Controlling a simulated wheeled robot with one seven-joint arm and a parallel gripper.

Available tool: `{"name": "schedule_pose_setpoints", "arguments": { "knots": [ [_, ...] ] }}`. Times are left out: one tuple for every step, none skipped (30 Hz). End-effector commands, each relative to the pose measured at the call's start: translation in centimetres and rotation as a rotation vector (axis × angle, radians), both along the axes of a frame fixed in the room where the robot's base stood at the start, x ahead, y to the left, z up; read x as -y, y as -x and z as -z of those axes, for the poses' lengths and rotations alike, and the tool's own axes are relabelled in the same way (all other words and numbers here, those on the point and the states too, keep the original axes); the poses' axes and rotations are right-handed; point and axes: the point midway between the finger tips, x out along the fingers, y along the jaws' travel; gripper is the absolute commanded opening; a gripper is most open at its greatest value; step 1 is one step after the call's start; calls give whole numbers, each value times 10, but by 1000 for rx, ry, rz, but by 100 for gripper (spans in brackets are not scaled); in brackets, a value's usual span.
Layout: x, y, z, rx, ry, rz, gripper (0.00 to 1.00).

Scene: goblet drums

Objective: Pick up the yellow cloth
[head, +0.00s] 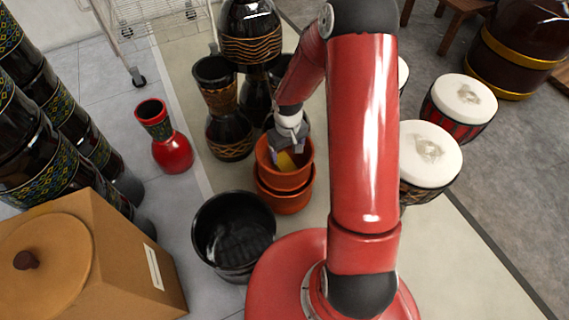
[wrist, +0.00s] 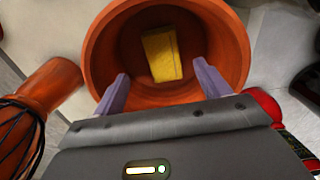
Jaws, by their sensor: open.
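The yellow cloth (wrist: 162,54) lies inside an orange clay pot (wrist: 98,55), as a flat folded rectangle on the pot's bottom in the wrist view. My gripper (wrist: 160,88) is open and empty, pointing down over the pot's near side. Its two fingers reach over the rim, one on each side, with the cloth ahead of and below them. In the head view my gripper (head: 288,150) is at the pot's mouth and hides part of the cloth.
The pot is stacked on another orange pot (head: 286,202). A black bucket (head: 234,232) stands near it, with dark goblet drums (head: 229,133) behind.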

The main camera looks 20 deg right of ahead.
Motion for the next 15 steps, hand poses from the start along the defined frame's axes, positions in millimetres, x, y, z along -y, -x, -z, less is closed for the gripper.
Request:
{"name": "schedule_pose_setpoints", "arguments": {
  "knots": [
    [-1,0,7,-2,0,0,75],
    [-1,0,11,-2,0,0,75],
    [-1,0,16,-1,-1,-1,75],
    [-1,0,19,-2,0,-2,75],
    [-1,0,22,-2,1,-2,75],
    [-2,-1,27,-2,1,-3,75],
    [-2,-2,30,-2,1,-2,75],
    [-3,-2,34,-2,1,-2,75],
    [-4,-4,40,-2,0,-1,75],
    [-5,-5,45,-1,0,-1,75],
    [-6,-6,50,-1,0,-2,75],
    [-7,-7,56,-3,1,-2,75],
    [-7,-7,60,-3,1,-1,75],
    [-7,-7,63,-3,1,-1,75],
    [-7,-7,68,-2,0,-1,75]
  ]
}}
